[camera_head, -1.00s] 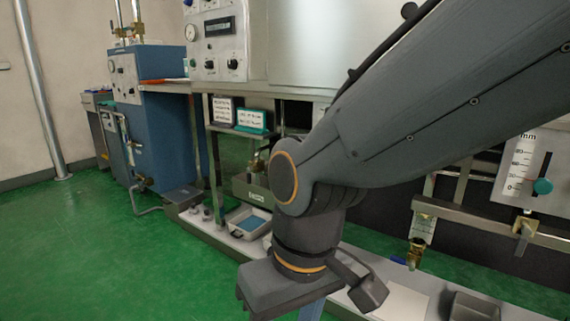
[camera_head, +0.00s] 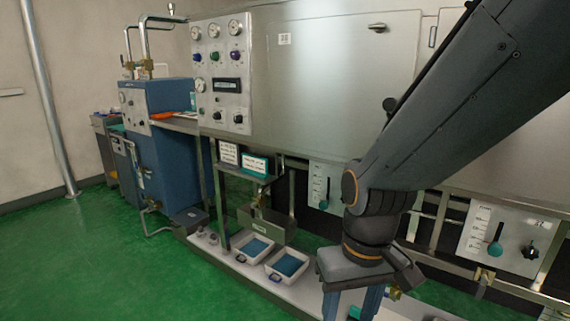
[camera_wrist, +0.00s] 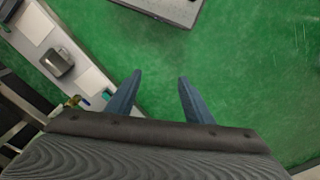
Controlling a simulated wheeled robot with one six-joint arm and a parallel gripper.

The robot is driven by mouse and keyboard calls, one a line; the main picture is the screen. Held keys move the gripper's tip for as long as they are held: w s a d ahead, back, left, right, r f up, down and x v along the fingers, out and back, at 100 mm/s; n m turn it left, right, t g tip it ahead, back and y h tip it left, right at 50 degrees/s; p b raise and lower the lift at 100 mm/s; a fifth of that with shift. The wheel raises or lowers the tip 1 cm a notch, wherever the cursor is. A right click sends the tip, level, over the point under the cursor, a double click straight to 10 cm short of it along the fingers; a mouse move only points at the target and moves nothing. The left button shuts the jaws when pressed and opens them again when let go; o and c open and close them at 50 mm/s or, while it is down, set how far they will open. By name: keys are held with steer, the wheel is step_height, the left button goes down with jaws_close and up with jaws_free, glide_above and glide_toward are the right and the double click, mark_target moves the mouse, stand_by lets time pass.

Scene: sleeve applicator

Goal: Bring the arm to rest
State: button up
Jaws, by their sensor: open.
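My gripper (camera_head: 350,303) hangs from my dark grey arm at the right of the head view, pointing down in front of the machine's low shelf. Its fingertips are cut off by the lower edge there. In the wrist view my gripper (camera_wrist: 155,90) shows two blue fingers spread apart, with only green floor between them. It is open and holds nothing.
The machine's control panel (camera_head: 222,75) and large grey door (camera_head: 340,60) stand behind. Two white trays with blue contents (camera_head: 290,264) sit on the low shelf (camera_head: 215,252). A blue cabinet (camera_head: 165,140) stands left. Green floor (camera_head: 110,270) is clear at the left front.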

steer(key=s+d+r+m+p, duration=0.2)
steer(key=d+r+p, duration=0.6)
steer(key=r+p, duration=0.2)
steer(key=p, duration=0.2)
steer(key=shift+s+d+r+h+p, duration=0.15)
steer(key=shift+d+r+h+p, duration=0.1)
steer(key=shift+r+h+p, duration=0.05)
stand_by(0.5)
